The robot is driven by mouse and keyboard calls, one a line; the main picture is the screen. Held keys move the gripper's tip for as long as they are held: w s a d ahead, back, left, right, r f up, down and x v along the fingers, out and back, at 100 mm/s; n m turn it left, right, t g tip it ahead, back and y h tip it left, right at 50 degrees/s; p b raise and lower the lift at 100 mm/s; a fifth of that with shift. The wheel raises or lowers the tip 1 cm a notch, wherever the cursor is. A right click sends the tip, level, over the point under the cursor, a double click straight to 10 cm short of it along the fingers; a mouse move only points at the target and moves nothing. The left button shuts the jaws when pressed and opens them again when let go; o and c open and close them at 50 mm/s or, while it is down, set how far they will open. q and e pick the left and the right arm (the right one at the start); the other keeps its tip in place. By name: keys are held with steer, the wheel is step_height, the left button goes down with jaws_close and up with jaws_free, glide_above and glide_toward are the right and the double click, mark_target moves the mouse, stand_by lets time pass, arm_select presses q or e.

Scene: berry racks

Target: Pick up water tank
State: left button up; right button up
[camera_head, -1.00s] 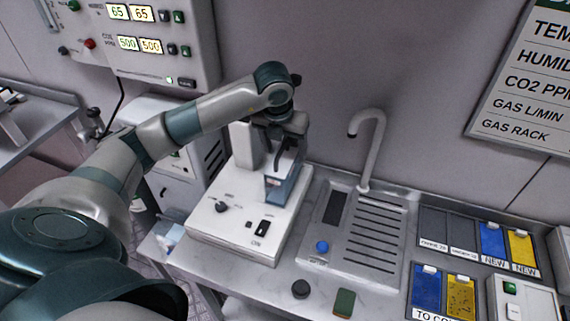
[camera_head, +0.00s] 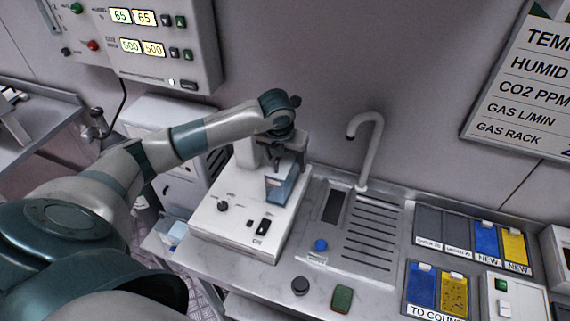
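The water tank (camera_head: 280,187) is a small translucent blue container. It is at the white machine (camera_head: 238,222) on the counter, above the machine's flat base. My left gripper (camera_head: 279,163) comes down from above at the tank's upper part. The fingers are small, dark and partly hidden by the wrist, so I cannot tell whether they are closed on the tank. My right gripper is not in view.
A sink with a curved tap (camera_head: 368,140) and slotted drain (camera_head: 370,235) is right of the machine. Blue and yellow cards (camera_head: 486,240) lie farther right. A black knob (camera_head: 300,286) and a green pad (camera_head: 342,298) are near the counter's front edge. A control panel (camera_head: 165,45) is at upper left.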

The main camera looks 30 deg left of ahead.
arm_select(q)
steer(key=shift+w+f, duration=0.1)
steer(key=shift+f, duration=0.15)
steer(key=c, duration=1.3)
steer(key=shift+r, duration=0.15)
